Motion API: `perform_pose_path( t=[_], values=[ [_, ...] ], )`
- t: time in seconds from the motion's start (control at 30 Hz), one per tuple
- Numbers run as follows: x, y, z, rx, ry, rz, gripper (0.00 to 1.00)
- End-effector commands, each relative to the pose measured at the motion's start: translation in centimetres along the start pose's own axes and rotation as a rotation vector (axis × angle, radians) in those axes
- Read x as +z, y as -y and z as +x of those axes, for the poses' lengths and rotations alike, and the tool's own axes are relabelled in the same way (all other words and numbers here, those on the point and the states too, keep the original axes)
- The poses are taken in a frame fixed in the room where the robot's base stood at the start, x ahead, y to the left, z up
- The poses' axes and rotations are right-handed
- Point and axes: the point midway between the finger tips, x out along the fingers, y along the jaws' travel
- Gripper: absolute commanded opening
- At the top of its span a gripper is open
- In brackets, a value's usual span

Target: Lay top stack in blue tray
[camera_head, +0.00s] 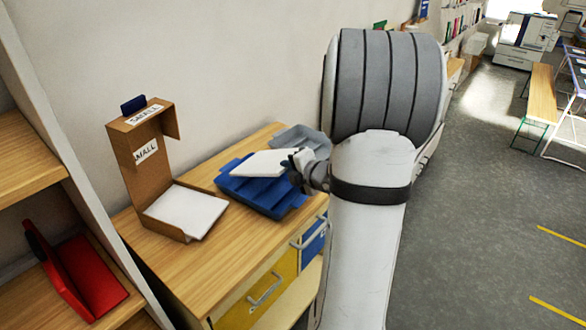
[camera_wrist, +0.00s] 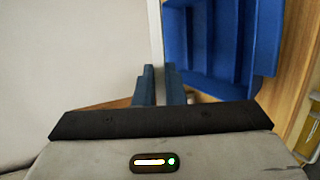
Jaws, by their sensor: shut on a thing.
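A white stack (camera_head: 262,163) is held by its right edge in my gripper (camera_head: 294,160), flat or nearly so, over the blue tray (camera_head: 268,203). I cannot tell whether the stack touches the tray. In the wrist view the stack (camera_wrist: 75,50) fills the left side, and my gripper's fingers (camera_wrist: 158,76) close on its edge. The blue tray (camera_wrist: 215,45) lies beyond and to the right there. The stack hides part of the tray's inside. A brown box (camera_head: 140,160) marked "SMALL" stands open on the wooden cabinet top, with another white stack (camera_head: 190,210) in it.
A grey tray (camera_head: 302,138) sits behind the blue tray, close to the wall. The wooden cabinet top (camera_head: 225,258) is clear in front. Below are yellow (camera_head: 262,295) and blue drawer fronts. A red holder (camera_head: 85,275) sits on the shelf at left.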

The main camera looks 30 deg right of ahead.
Motion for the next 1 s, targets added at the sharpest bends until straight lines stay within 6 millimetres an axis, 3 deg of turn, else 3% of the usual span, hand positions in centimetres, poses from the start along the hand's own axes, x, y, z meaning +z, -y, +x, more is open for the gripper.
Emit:
perform_pose_path(
  t=[1.0],
  values=[
    [-1.3,3.4,4.5,0.002,0.002,0.001,0.0]
  ],
)
